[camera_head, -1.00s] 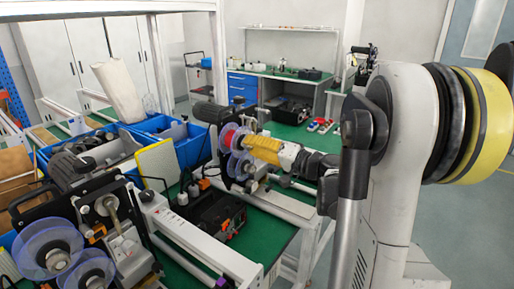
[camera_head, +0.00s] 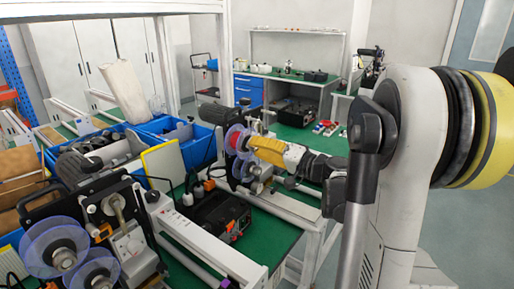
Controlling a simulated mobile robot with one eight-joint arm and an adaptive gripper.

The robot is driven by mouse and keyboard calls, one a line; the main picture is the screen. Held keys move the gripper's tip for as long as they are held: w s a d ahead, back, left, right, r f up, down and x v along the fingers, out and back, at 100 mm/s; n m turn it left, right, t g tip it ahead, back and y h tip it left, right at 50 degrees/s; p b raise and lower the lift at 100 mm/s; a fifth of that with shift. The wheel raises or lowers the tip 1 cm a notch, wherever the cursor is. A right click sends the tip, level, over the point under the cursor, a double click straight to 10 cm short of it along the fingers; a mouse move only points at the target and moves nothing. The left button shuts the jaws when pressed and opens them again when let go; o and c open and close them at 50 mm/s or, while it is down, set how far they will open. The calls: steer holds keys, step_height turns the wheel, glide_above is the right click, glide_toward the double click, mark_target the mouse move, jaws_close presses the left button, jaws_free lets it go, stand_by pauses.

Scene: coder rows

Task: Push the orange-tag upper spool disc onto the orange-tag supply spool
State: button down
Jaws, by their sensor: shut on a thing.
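My yellow gripper (camera_head: 250,142) reaches in from the right to the far coder machine. It is shut at the upper clear spool disc (camera_head: 232,134), which seems to be the thing in its jaws; the fingertips are small and partly hidden. The disc stands upright, with red showing behind it at the supply spool (camera_head: 236,141). I cannot tell whether disc and spool touch. A second clear disc (camera_head: 237,166) is just below. The orange tag cannot be made out at this size.
A near machine with two clear discs (camera_head: 52,247) stands at lower left. A black box (camera_head: 220,217) lies on the green bench below my gripper. A white rail (camera_head: 205,240) runs along the front. Blue bins (camera_head: 190,148) are behind.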

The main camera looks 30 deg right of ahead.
steer(key=shift+w+a, duration=0.2)
steer(key=shift+w, duration=0.3)
stand_by(0.8)
steer(key=c, duration=1.1)
jaws_free()
steer(key=v, duration=1.2)
